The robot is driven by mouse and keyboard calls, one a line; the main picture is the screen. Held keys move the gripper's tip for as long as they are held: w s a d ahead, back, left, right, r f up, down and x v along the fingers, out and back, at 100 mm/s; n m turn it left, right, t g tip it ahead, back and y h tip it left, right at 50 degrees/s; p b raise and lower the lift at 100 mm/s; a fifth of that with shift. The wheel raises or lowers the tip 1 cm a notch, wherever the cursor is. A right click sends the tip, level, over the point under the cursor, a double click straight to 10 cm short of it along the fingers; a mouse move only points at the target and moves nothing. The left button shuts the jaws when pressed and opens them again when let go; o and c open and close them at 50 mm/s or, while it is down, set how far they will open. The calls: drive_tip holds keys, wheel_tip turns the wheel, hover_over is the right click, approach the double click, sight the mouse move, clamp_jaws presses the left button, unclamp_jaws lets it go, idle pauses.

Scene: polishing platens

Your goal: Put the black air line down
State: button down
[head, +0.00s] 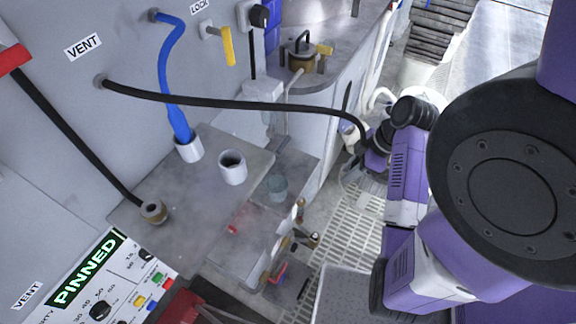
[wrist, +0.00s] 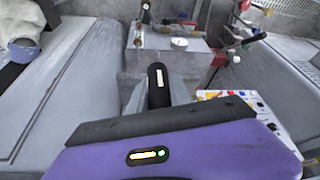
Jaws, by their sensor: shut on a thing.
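The black air line (head: 235,104) runs from a round port on the grey wall, at the left of the head view, across to my gripper. It hangs in the air above the grey bench block, with a slight arch, and bends down near its held end. My gripper (head: 366,142) is shut on that end, right of the block; its fingers are small and partly hidden in the head view. In the wrist view, the dark end of the line (wrist: 157,78), with a pale mark, stands between the grey fingers of my gripper (wrist: 158,97).
A blue line (head: 164,70) drops from the wall into a white cup (head: 190,149). A grey cup (head: 232,168) stands beside it on the block (head: 190,215). Another black line (head: 75,130) ends at a brass fitting (head: 153,211). A PINNED panel (head: 88,270) is at lower left.

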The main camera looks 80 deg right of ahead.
drive_tip(key=w+d+p, duration=0.1)
drive_tip(key=w+d, duration=0.3)
drive_tip(key=w, duration=1.2)
wheel_tip(320, 180, down, 6)
drive_tip(key=shift+a+f, duration=0.1)
drive_tip(key=shift+f, duration=0.15)
drive_tip(key=shift+w+f+p, duration=0.25)
drive_tip(key=shift+p, duration=0.1)
drive_tip(key=c, duration=1.2)
unclamp_jaws()
drive_tip(key=shift+f, duration=0.15)
